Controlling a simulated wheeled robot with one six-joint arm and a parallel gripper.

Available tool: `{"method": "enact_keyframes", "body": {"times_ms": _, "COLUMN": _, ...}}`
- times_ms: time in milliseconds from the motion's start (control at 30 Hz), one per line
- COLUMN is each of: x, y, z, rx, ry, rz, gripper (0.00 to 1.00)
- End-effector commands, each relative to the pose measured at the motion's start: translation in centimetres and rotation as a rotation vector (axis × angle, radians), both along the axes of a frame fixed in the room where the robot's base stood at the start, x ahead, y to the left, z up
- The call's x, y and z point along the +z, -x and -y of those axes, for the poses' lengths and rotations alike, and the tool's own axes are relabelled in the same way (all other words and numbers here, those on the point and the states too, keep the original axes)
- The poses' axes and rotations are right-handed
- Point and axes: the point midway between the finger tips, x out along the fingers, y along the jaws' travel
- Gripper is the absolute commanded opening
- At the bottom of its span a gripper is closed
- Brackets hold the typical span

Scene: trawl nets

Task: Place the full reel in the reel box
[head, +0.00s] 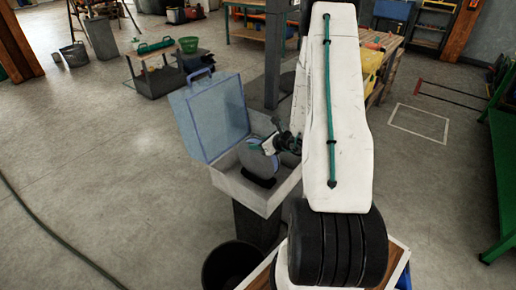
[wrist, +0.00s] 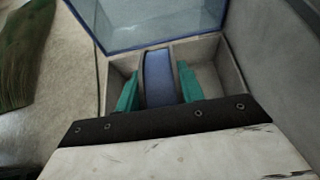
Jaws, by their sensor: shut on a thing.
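The reel box (head: 233,186) is a grey box with its pale blue lid standing open. It sits on a dark stand in the middle of the head view. My gripper (head: 264,147) reaches over it from the right and is shut on the reel (head: 256,162), a grey-blue round thing held upright. A dark patch lies below the reel on the box floor. In the wrist view the teal fingers (wrist: 159,88) flank the blue rim of the reel (wrist: 158,68). The box (wrist: 228,66) shows dividers and open space on both sides. I cannot tell whether the reel touches the box floor.
A black bucket (head: 231,264) stands on the floor in front of the stand. A grey post (head: 274,60) rises behind the box. A green bench (head: 503,165) is at the right edge. A hose (head: 60,240) lies on the open floor at left.

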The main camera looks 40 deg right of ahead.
Motion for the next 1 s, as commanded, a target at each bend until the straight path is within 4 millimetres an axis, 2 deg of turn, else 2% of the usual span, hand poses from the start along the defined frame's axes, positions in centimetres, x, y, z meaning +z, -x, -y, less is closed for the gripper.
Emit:
{"method": "enact_keyframes", "body": {"times_ms": 133, "x": -1.5, "y": -0.1, "z": -0.1, "rx": 0.0, "ry": 0.0, "rz": 0.003, "gripper": 0.0}}
{"method": "enact_keyframes", "body": {"times_ms": 567, "x": -2.1, "y": -0.1, "z": -0.1, "rx": 0.001, "ry": 0.0, "rz": 0.003, "gripper": 0.0}}
{"method": "enact_keyframes", "body": {"times_ms": 600, "x": -2.1, "y": -0.1, "z": -0.1, "rx": 0.001, "ry": 0.0, "rz": 0.001, "gripper": 0.46}}
{"method": "enact_keyframes", "body": {"times_ms": 667, "x": -2.1, "y": -0.1, "z": -0.1, "rx": 0.001, "ry": 0.0, "rz": 0.001, "gripper": 0.6}}
{"method": "enact_keyframes", "body": {"times_ms": 1000, "x": -1.7, "y": -0.1, "z": -0.1, "rx": 0.001, "ry": 0.001, "rz": 0.002, "gripper": 0.6}}
